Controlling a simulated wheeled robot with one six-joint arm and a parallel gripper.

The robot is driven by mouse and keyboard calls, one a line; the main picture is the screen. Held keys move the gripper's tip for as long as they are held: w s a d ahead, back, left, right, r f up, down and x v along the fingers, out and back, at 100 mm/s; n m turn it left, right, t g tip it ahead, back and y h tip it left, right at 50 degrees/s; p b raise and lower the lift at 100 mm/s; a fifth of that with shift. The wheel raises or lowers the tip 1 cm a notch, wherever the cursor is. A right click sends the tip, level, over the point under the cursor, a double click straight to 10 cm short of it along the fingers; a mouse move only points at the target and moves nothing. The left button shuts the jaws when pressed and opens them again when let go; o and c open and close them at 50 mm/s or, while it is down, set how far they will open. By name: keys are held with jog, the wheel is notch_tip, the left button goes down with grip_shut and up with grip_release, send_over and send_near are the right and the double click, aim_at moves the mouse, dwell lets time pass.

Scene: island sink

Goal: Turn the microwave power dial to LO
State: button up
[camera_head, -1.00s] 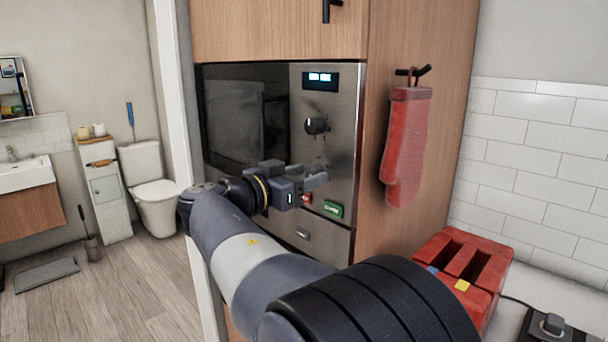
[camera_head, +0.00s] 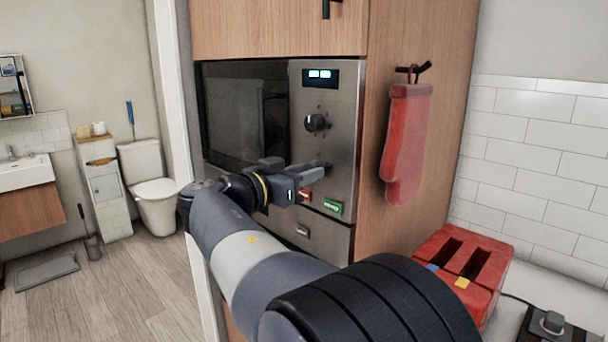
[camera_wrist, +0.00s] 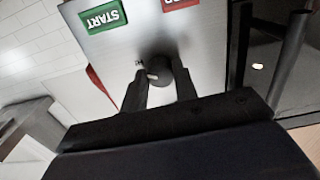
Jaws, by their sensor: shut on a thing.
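The built-in microwave (camera_head: 345,150) has a steel control panel with two dials, one above the other. The upper dial (camera_head: 317,122) is black with a pale pointer mark and stands free. The lower dial is mostly hidden by my gripper (camera_head: 322,168) in the head view. In the wrist view this dark round dial (camera_wrist: 158,72) sits between the two fingertips of my gripper (camera_wrist: 160,82), which are shut on it. A pale mark shows at its edge. The small lettering around the dials is too small to read.
Below the lower dial are a red button (camera_head: 305,195) and a green START button (camera_head: 333,207), close to my gripper. A red oven mitt (camera_head: 407,145) hangs on the cabinet side. A red toaster (camera_head: 450,255) stands on the counter at right.

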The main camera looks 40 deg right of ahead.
jog(key=shift+r+n+p, duration=0.15)
jog(key=shift+n+p, duration=2.45)
jog(key=shift+n, duration=9.1)
jog(key=o, duration=1)
